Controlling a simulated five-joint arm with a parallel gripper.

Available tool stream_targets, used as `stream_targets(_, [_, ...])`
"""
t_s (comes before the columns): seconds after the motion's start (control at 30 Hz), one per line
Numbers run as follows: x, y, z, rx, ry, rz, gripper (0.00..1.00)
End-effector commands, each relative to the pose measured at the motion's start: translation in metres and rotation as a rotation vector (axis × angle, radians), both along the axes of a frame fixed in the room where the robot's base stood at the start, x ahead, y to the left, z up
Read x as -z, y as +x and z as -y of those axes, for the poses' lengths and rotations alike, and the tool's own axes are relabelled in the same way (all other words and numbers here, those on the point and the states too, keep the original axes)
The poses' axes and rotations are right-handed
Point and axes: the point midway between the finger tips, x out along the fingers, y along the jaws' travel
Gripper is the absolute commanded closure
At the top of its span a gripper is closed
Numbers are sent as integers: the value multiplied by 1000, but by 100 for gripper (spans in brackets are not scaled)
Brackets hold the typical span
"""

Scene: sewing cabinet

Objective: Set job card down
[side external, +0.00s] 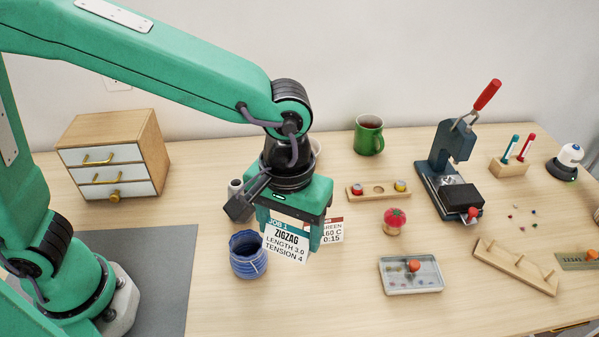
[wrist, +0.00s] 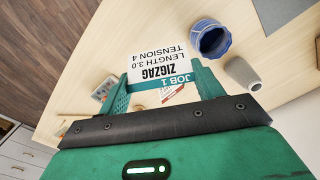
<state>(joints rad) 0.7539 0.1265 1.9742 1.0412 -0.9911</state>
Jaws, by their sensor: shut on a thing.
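The job card (side external: 286,243) is white with a teal header and reads "JOB 1 ZIGZAG LENGTH 3.0 TENSION 4". My green gripper (side external: 288,222) is shut on the card's header end, and the card hangs below the jaws, slightly tilted. In the wrist view the card (wrist: 158,62) sits between the two fingers (wrist: 163,92). A second card (side external: 333,230) with a red header stands behind it, partly hidden by a finger. The tabletop shows past the held card; I cannot tell how high the card is above it.
A blue cup (side external: 248,255) stands just left of the card. A glass tray (side external: 411,274), a tomato pincushion (side external: 394,221) and a wooden spool holder (side external: 378,190) lie to the right. A press (side external: 450,170) and green mug (side external: 368,136) stand behind. The front table between cup and tray is clear.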

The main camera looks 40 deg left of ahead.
Motion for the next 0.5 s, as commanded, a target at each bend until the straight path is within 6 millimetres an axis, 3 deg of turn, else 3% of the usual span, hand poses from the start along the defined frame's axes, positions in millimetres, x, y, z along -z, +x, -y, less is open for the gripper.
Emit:
stream_targets(0.2, [0, -43, 35, 121, -1, 1, 55])
stream_targets(0.5, [0, -86, 61, 230, -1, 0, 55])
